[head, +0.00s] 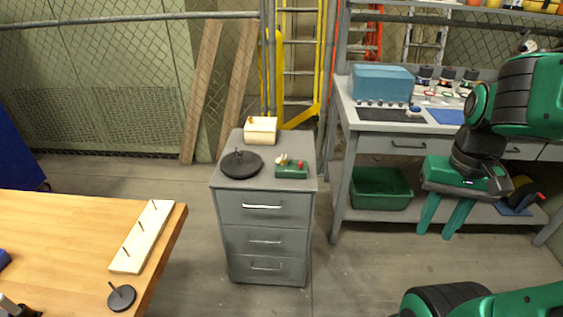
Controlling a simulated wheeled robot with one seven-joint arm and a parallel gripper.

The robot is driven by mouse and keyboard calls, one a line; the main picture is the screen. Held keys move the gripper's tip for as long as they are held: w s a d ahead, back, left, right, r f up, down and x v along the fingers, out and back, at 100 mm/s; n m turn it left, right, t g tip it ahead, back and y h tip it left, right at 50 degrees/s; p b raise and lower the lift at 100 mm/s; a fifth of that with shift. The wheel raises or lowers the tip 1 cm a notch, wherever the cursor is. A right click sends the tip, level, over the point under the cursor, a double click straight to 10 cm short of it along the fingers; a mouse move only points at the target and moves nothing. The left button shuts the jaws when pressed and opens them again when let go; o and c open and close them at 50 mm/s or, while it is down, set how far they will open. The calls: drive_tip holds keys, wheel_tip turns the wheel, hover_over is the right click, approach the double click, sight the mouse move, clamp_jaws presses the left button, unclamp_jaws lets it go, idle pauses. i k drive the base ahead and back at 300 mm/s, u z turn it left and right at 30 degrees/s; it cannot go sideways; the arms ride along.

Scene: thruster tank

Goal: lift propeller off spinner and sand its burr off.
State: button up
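I cannot make out a propeller for certain. On the grey drawer cabinet (228,179), a black round base with a short upright pin (241,164) stands at the left. A small green device with a red knob (291,171) sits at the right, with a small pale piece (282,159) at its back left. A cream block (261,130) with a small orange-brown part on top stands behind them. I cannot tell which of these is the spinner or the sander. My gripper (434,235) points down, open with nothing visible between its fingers, right of the cabinet and apart from it.
A wooden table (60,225) at left holds a pegged board (142,237) and a black pin base (121,297). The grey workbench (345,112) at right bears a blue box (382,83) and bottles; a green bin (381,188) sits underneath. Floor between table and cabinet is clear.

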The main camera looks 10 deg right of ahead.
sight(283, 160)
drive_tip(key=u, duration=0.05)
drive_tip(key=i, duration=1)
drive_tip(key=z, duration=0.05)
